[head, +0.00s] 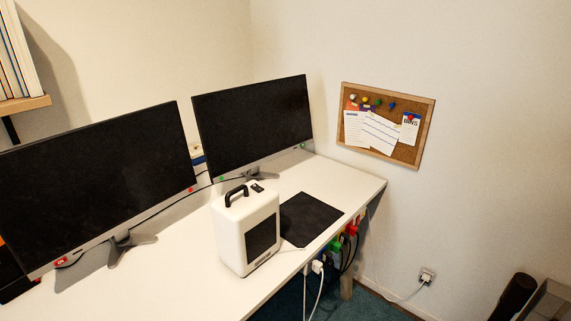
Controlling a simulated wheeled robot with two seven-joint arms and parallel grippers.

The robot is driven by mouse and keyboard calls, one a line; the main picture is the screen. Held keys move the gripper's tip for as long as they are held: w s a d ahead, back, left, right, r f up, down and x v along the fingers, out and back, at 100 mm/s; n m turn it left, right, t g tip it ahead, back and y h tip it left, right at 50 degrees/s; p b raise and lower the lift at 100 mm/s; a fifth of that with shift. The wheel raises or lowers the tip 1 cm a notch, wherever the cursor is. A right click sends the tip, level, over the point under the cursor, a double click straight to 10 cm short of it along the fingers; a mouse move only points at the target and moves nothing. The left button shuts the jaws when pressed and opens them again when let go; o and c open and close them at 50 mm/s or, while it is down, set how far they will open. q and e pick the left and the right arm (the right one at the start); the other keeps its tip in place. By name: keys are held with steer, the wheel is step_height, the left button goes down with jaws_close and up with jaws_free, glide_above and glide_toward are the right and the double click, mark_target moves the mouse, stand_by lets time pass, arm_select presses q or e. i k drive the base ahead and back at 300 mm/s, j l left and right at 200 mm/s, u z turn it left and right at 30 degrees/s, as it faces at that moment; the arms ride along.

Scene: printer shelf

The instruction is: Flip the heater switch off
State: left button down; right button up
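A white heater (246,229) stands upright on the white desk, near its front edge. It has a dark front panel and a black carrying handle (236,194) on top. A small black switch (257,187) sits on its top face beside the handle; its position is too small to tell. Neither of my grippers is in the head view.
Two dark monitors (95,190) and (255,122) stand behind the heater on the desk (190,285). A black mat (309,219) lies right of the heater. Colored plugs and cables (337,244) hang under the desk's front edge. A corkboard (387,124) hangs on the wall.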

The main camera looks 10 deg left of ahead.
mark_target(255, 187)
steer(key=i+l, duration=0.2)
steer(key=l, duration=0.15)
steer(key=i+l+u, duration=0.1)
steer(key=l, duration=0.25)
steer(key=i+l, duration=0.2)
steer(key=l, duration=0.15)
steer(key=i+l+u, duration=0.1)
steer(key=l, duration=0.25)
steer(key=i, duration=0.1)
